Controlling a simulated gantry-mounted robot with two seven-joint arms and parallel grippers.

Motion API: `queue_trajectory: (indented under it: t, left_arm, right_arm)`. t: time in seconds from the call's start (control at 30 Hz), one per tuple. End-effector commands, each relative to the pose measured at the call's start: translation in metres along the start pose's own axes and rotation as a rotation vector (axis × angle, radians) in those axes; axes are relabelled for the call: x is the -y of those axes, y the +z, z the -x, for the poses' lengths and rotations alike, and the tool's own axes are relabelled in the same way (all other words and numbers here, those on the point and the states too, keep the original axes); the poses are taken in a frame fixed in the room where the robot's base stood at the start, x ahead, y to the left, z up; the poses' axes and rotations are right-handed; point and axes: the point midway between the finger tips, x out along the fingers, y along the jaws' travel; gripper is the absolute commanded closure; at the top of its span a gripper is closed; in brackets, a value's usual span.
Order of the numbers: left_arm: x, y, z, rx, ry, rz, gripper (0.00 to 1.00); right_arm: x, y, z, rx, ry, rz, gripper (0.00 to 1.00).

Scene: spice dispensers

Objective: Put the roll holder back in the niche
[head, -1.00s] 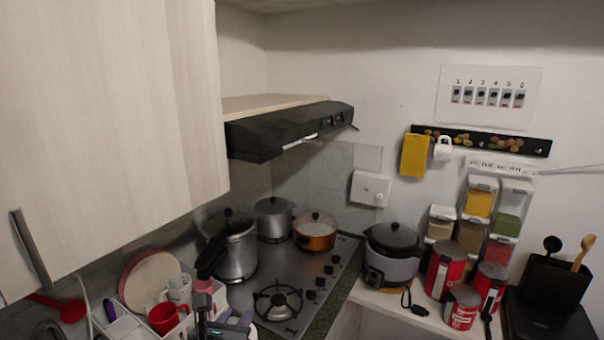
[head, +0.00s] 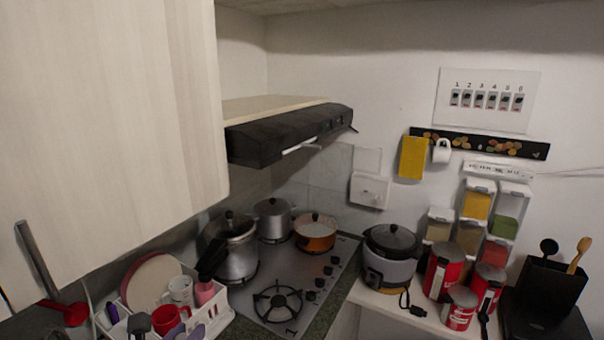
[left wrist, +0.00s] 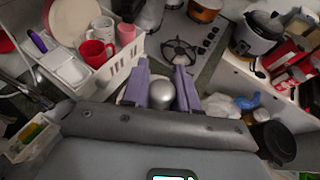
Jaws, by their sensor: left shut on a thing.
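My left gripper (left wrist: 163,88) has its two lavender fingers in the left wrist view, closed about a shiny silver rounded thing (left wrist: 188,96). I cannot tell whether this thing is the roll holder, as much of it is hidden by the fingers and wrist. In the head view only a bit of the gripper (head: 195,332) shows at the bottom edge, in front of the dish rack. A grey rod (head: 38,262) with a red end (head: 74,314) stands tilted at the far left. The niche cannot be made out. My right gripper is not in view.
The white dish rack (left wrist: 117,72) with cups and a plate is left of the gripper. The gas stove (head: 285,280) with pots lies beyond it. A rice cooker (head: 390,265) and red tins (head: 440,275) stand on the right counter. The upper cabinet (head: 110,130) overhangs at left.

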Motion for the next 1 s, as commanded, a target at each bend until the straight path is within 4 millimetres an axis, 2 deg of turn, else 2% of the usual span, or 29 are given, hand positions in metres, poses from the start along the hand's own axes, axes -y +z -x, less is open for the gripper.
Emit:
queue_trajectory:
  t: [0.1, 0.3, 0.57, 0.8, 1.0]
  left_arm:
    - [0.000, 0.003, 0.003, 0.005, 0.003, 0.003, 1.00]
    - [0.000, -0.003, 0.002, 0.002, 0.015, 0.006, 1.00]
    - [0.014, -0.015, 0.001, 0.000, 0.006, 0.007, 1.00]
    - [0.018, -0.012, 0.002, 0.002, 0.015, 0.013, 1.00]
    - [0.011, -0.005, 0.003, 0.003, 0.023, 0.017, 1.00]
  right_arm:
    - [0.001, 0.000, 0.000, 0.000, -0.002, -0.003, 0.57]
    - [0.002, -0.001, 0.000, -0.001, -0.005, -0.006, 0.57]
    - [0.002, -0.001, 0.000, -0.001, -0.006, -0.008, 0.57]
    - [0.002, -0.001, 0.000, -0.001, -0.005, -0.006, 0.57]
    - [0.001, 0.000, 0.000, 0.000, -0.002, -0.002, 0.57]
